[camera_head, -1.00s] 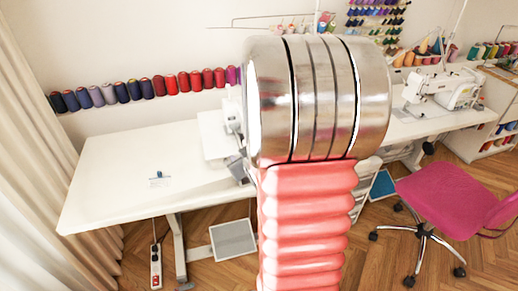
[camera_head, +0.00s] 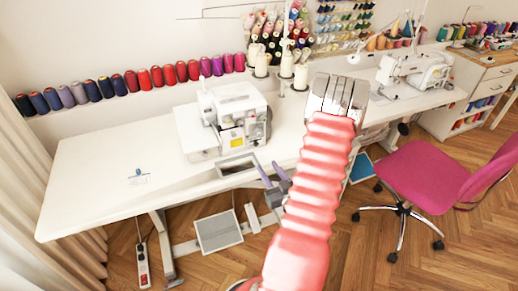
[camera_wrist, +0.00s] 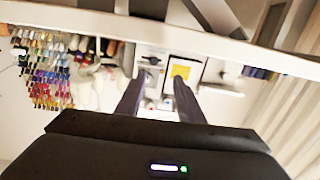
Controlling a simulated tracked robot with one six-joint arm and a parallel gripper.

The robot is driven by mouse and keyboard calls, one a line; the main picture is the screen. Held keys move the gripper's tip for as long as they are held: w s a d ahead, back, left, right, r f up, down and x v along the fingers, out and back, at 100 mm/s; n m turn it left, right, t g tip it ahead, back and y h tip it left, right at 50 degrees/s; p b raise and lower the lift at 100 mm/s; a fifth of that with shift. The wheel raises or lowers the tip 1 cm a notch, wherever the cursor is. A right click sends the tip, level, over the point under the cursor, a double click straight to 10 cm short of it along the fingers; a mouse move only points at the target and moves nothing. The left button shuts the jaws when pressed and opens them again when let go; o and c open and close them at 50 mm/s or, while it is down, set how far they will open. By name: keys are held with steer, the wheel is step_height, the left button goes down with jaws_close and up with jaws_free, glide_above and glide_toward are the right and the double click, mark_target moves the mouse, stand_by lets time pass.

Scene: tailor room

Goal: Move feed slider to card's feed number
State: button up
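The white sewing machine (camera_head: 235,112) stands on the middle of the white table, and a yellow label (camera_head: 237,143) shows on its front. I cannot make out the feed slider in either view. A small pale card with a blue clip-like piece (camera_head: 138,175) lies on the table at the left; its number is too small to read. My gripper (camera_head: 268,168) is in front of the table's front edge, below and right of the machine, empty. In the wrist view, my gripper's fingers (camera_wrist: 160,80) are apart, with the machine (camera_wrist: 165,62) beyond them, upside down and blurred.
The white table (camera_head: 95,190) has free room at its left. A grey-framed tray or opening (camera_head: 237,165) sits at its front edge. Thread cones (camera_head: 287,62) stand behind the machine. A pink chair (camera_head: 425,172) and a second machine (camera_head: 412,72) are at the right.

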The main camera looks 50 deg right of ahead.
mark_target(257, 145)
steer(key=shift+s+d+f+m+h, duration=0.15)
steer(key=shift+s+m+h, duration=0.25)
steer(key=shift+s, duration=0.5)
steer(key=x, duration=1.3)
steer(key=shift+w+d, duration=0.15)
steer(key=shift+w, duration=0.25)
steer(key=shift+c, duration=0.5)
jaws_close()
